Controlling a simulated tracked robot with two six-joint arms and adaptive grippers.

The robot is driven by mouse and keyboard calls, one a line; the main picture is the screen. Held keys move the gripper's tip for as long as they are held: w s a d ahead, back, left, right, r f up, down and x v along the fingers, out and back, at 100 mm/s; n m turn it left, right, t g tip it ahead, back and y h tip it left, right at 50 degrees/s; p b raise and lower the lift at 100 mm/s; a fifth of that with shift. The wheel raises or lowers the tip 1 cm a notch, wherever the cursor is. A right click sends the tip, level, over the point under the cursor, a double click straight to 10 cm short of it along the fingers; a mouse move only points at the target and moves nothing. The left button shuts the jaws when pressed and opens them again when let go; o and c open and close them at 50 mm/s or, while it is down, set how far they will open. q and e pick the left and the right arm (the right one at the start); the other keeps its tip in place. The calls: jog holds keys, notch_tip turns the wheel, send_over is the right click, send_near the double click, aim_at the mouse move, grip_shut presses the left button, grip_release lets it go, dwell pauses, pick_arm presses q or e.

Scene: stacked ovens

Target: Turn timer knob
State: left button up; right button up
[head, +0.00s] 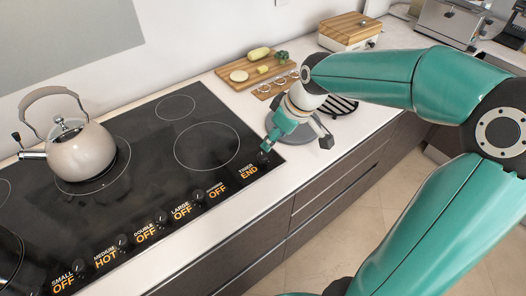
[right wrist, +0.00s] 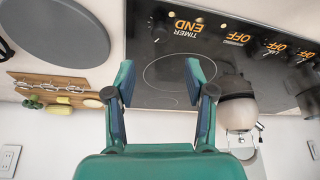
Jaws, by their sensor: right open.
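The timer knob (head: 263,157) is a small dark knob at the right front corner of the black cooktop (head: 150,180), beside the orange "TIMER END" label (head: 248,171). In the right wrist view the timer knob (right wrist: 158,29) shows small and dark, left of the upside-down label. My right gripper (head: 268,146) is teal and open, just above that corner. In the right wrist view its fingertips (right wrist: 160,68) are apart with nothing between them, and the knob lies beyond them. I cannot tell from the head view whether the fingers touch the knob. My left gripper is not in view.
Several other knobs (head: 198,195) line the cooktop's front edge. A kettle (head: 80,152) stands on a left burner. A cutting board with vegetables (head: 240,76) and a grey round plate (right wrist: 62,30) lie right of the cooktop. Drawers (head: 330,185) are below the counter.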

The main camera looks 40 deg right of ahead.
aim_at(263, 155)
jog(key=x, duration=0.9)
jog(key=shift+f+p, duration=0.3)
jog(key=shift+f, duration=0.05)
grip_shut()
